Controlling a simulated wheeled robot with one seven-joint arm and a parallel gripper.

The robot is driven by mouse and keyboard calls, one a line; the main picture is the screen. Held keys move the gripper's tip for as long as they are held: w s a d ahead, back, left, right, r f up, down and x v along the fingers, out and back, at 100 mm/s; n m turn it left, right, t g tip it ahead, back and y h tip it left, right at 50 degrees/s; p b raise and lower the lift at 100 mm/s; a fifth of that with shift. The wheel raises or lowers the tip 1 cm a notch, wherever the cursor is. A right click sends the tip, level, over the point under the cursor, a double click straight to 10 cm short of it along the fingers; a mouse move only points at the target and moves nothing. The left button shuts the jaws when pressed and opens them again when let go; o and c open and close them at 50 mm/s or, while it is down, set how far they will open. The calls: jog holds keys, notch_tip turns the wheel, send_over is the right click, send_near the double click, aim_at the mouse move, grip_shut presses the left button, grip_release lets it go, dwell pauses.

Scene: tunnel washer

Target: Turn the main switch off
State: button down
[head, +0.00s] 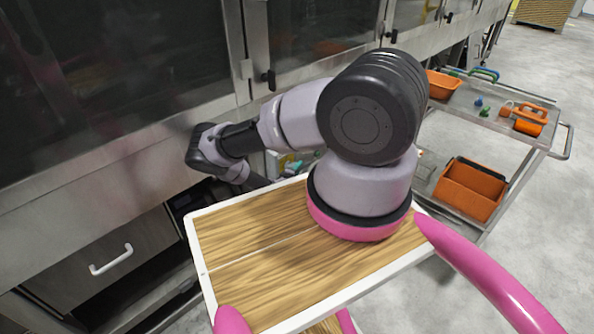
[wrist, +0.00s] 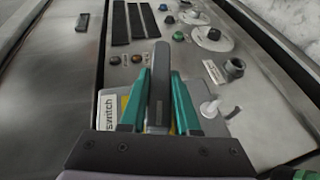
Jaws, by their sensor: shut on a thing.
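In the wrist view my gripper (wrist: 160,76) has its two teal fingers on either side of an upright grey handle, the main switch (wrist: 158,95). The fingers are shut on this handle, and its far end reaches beyond them. A pale label (wrist: 109,114) reading "switch" shows at the left of the fingers, with a bit of yellow beside it. The rest of the label and the switch's base are hidden behind the fingers. In the head view my arm reaches down beside the machine front, and the handle cannot be made out.
The wrist view shows a metal panel with small knobs, a dark round fitting (wrist: 234,67), a white knob (wrist: 209,108) close right of the fingers and black strips (wrist: 120,25). In the head view, a metal cart (head: 497,110) with an orange bin (head: 470,190) stands at the right.

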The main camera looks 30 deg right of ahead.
jog(key=shift+r+n+t+h, duration=0.2)
jog(key=shift+n+t+h, duration=0.3)
jog(key=shift+h, duration=0.4)
jog(key=shift+w+r+t, duration=0.1)
jog(key=shift+t, duration=0.3)
jog(key=c, duration=0.6)
grip_release()
jog(key=shift+c, duration=0.2)
jog(key=v, duration=1)
jog(key=shift+s+a, duration=0.2)
jog(key=shift+a, duration=0.2)
